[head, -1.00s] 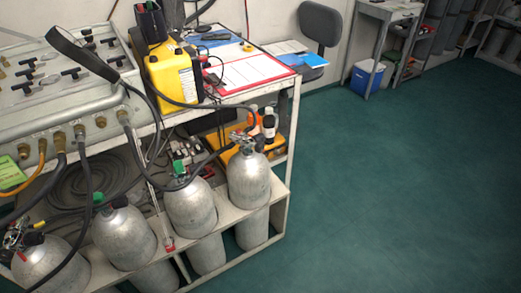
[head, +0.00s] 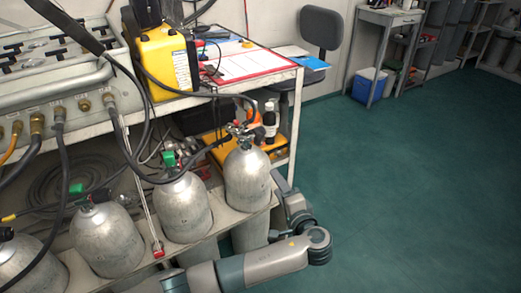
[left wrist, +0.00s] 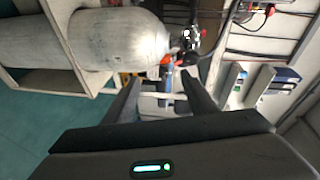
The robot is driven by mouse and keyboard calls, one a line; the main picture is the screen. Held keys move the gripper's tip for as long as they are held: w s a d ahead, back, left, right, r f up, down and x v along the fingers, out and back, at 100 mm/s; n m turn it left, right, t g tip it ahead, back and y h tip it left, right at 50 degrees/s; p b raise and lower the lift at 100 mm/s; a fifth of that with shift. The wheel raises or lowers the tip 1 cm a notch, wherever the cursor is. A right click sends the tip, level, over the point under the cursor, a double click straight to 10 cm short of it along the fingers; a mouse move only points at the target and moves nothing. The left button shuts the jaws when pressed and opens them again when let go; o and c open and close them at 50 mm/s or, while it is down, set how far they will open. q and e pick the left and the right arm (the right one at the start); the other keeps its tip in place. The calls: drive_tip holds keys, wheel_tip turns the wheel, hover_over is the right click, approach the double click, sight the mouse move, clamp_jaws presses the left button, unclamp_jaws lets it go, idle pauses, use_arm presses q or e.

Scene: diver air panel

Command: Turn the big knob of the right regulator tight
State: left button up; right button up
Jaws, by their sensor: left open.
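The right regulator (head: 240,130) sits on the valve of the rightmost grey cylinder (head: 247,178), with a black hose attached. Its big knob is too small to make out in the head view. In the left wrist view the cylinder (left wrist: 95,38) lies across the upper left, with the regulator (left wrist: 190,42) at its right end, beyond my fingers. My left gripper (left wrist: 163,92) is open with nothing between its fingers. In the head view my left gripper (head: 285,195) is beside the right of this cylinder, lower than the regulator and partly hidden. My right gripper is not in view.
More grey cylinders (head: 183,208) stand in the rack to the left. The air panel (head: 60,68) with hoses is above them. The green floor (head: 400,190) at right is clear.

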sight(262, 142)
use_arm(q)
drive_tip(key=shift+t+y, duration=0.7)
drive_tip(key=shift+y, duration=0.1)
drive_tip(key=r, duration=0.5)
drive_tip(key=shift+s+d+r+b, duration=0.1)
drive_tip(key=shift+d+b, duration=0.2)
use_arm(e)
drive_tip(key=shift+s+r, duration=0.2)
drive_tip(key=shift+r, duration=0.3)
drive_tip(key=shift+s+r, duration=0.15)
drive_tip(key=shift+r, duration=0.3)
use_arm(q)
drive_tip(key=b+x, duration=0.1)
drive_tip(key=x, duration=1.5)
drive_tip(key=shift+w+a, duration=0.25)
drive_tip(key=shift+w, duration=0.4)
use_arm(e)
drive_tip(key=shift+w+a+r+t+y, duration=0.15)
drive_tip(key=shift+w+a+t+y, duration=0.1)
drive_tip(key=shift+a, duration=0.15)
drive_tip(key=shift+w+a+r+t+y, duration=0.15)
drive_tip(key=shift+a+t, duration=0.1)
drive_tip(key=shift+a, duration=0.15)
